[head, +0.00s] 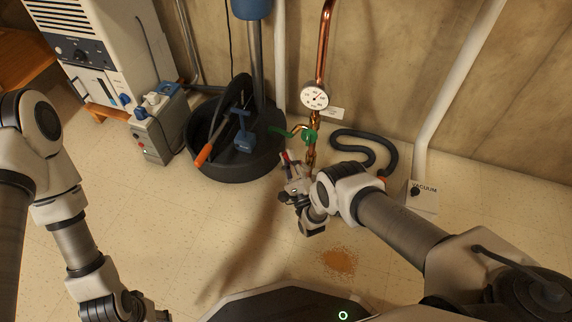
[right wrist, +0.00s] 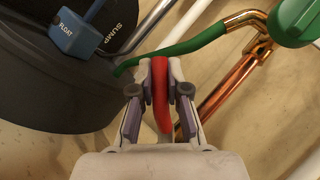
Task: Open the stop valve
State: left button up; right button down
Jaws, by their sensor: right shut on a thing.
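A copper pipe (head: 324,45) runs down the wall with a round gauge (head: 314,97). Below the gauge is a green lever (head: 309,137), which also shows in the right wrist view (right wrist: 190,45), reaching left from a green body (right wrist: 298,20). A red lever handle (right wrist: 160,85) stands between the fingers of my right gripper (right wrist: 158,90). That gripper is shut on the red handle, low beside the pipe in the head view (head: 289,172).
A black sump tub (head: 235,165) with a blue float (head: 245,141) stands left of the pipe. A grey box (head: 160,125) and a white appliance (head: 100,50) are further left. A dark hose (head: 365,150) and a vacuum plate (head: 424,195) are right. Open floor lies in front.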

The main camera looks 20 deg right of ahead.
jog(key=m, duration=0.1)
jog(key=m+t+h, duration=0.1)
jog(key=shift+s+d+r+m+h, duration=0.3)
jog(key=shift+d+r, duration=0.05)
jog(key=shift+d, duration=0.05)
jog(key=shift+s+d+r+m+t+h, duration=0.15)
jog(key=shift+s+d+r+m+h, duration=0.35)
jog(key=shift+m+h, duration=1.55)
jog(key=shift+s+d+m+t+h, duration=0.3)
jog(key=shift+d+m+h, duration=0.55)
jog(key=shift+m+h, duration=1.2)
jog(key=shift+s+d+r+m+t+h, duration=0.1)
jog(key=shift+s+d+r+m+h, duration=0.3)
jog(key=shift+m+h, duration=1.6)
jog(key=shift+s+d+f+m, duration=0.15)
jog(key=shift+d+m, duration=0.1)
jog(key=shift+m, duration=0.25)
jog(key=c, duration=1.1)
grip_release()
jog(key=shift+c, duration=0.2)
jog(key=shift+y, duration=0.4)
